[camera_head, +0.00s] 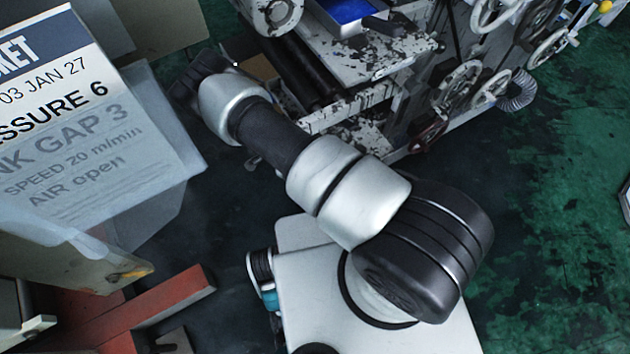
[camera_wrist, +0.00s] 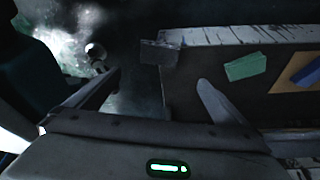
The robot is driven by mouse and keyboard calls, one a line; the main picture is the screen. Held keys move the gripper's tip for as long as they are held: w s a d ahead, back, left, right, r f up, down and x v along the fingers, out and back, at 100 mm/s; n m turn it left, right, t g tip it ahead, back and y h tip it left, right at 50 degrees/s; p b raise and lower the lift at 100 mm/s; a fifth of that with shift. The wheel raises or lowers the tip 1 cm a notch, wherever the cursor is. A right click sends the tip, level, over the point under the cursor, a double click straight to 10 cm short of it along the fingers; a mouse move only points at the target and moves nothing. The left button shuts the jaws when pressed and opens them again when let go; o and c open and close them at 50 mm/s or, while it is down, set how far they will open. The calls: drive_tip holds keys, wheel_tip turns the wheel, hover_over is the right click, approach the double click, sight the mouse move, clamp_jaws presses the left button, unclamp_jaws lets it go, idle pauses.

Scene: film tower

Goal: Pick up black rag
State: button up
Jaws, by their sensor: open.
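A small dark grey, flat square piece (camera_wrist: 160,53) lies at the left corner of a paint-worn ledge in the wrist view. It looks like the black rag, but the picture is too dark to be sure. My gripper (camera_wrist: 159,77) is open, its two fingers spread wide. The dark piece shows beyond the fingertips, between them in the picture, and nothing is seen held. In the head view my arm stretches to the upper left, and its dark end hides what is under it. I cannot make out the rag there.
In the head view a paint-spattered machine (camera_head: 375,62) with handwheels stands beside my arm. A large printed sheet (camera_head: 90,130) is at left, a red beam (camera_head: 160,300) below. Green floor (camera_head: 570,210) is clear at right.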

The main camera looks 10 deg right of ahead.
drive_tip(key=b+x, duration=0.1)
drive_tip(key=x, duration=0.5)
drive_tip(key=b+x, duration=0.2)
drive_tip(key=x, duration=0.4)
drive_tip(key=shift+s+d, duration=0.15)
drive_tip(key=b+x, duration=0.2)
drive_tip(key=x, duration=0.3)
drive_tip(key=shift+s, duration=0.15)
drive_tip(key=shift+c, duration=0.3)
drive_tip(key=c, duration=1)
